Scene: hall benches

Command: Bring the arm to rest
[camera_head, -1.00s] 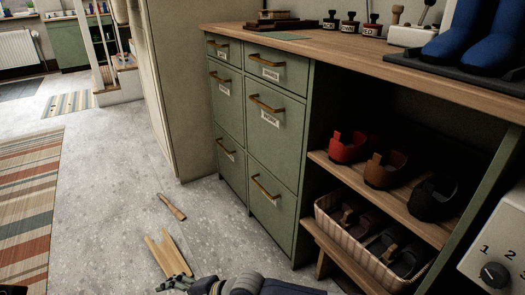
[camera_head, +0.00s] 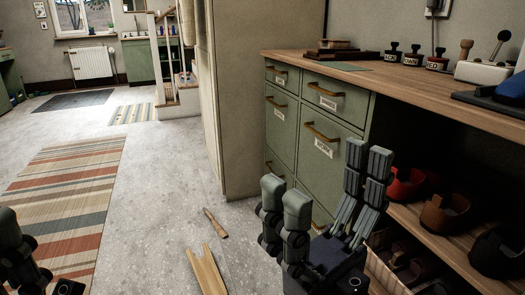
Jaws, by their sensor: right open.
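My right gripper (camera_head: 322,178) stands upright at the lower right of the head view. Its grey-green fingers are spread wide apart, with nothing between them. It is in front of the green drawer cabinet (camera_head: 283,135) and hides part of the lower drawers. I cannot tell how far it is from the cabinet front. Part of my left gripper (camera_head: 18,252) shows at the lower left edge. The rest of it is cut off, so its fingers cannot be judged.
The wooden worktop (camera_head: 400,88) holds several stamps and a dark tray. An open shelf (camera_head: 440,240) with red, brown and black holders is right of my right gripper. A wooden piece (camera_head: 207,272) and a small handled tool (camera_head: 215,223) lie on the floor. A striped rug (camera_head: 70,200) lies left.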

